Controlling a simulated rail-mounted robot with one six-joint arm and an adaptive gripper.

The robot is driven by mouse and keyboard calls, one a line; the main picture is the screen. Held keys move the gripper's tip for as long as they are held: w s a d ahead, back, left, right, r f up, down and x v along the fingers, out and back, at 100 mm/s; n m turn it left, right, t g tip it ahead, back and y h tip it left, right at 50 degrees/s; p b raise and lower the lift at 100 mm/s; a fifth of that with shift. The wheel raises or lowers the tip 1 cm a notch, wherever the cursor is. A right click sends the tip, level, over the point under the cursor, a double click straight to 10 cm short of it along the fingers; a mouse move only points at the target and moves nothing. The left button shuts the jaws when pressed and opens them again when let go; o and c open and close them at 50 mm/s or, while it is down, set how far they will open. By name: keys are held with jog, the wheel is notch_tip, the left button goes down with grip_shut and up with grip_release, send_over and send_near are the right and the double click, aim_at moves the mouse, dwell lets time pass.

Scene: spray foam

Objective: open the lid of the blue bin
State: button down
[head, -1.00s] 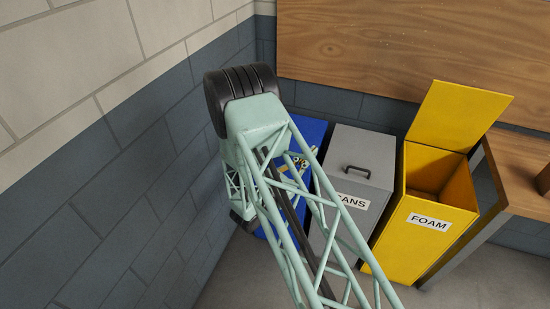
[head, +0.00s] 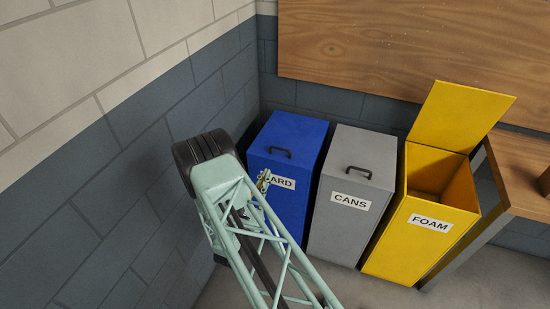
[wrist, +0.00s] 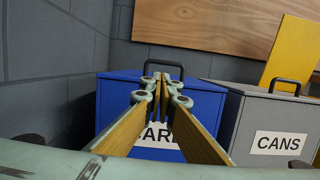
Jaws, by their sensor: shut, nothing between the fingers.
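The blue bin (head: 291,208) stands at the left end of the row, with its lid (head: 300,132) closed. A black handle (head: 279,151) sits on top of the lid. A white label, partly hidden by my arm, is on the bin's front. My gripper (head: 264,180) is in front of the bin's label, below the lid's front edge in the head view. In the wrist view my gripper (wrist: 160,88) is shut and empty, its tips pointing towards the bin (wrist: 207,106). The handle (wrist: 164,65) shows just above the tips there, apart from them.
The grey CANS bin (head: 340,222) stands closed to the right. The yellow FOAM bin (head: 405,247) beyond it has its lid up. A wooden table (head: 520,180) is at the far right. A block wall (head: 110,190) is close on the left.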

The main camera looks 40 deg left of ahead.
aim_at(275, 160)
jog(key=shift+w, duration=0.2)
jog(key=shift+b+x, duration=0.5)
jog(key=shift+x, duration=4.35)
jog(key=shift+r, duration=0.25)
jog(key=shift+a+r+p, duration=0.1)
jog(key=shift+r+p, duration=0.35)
jog(key=shift+r, duration=0.25)
jog(key=shift+r+g, duration=0.4)
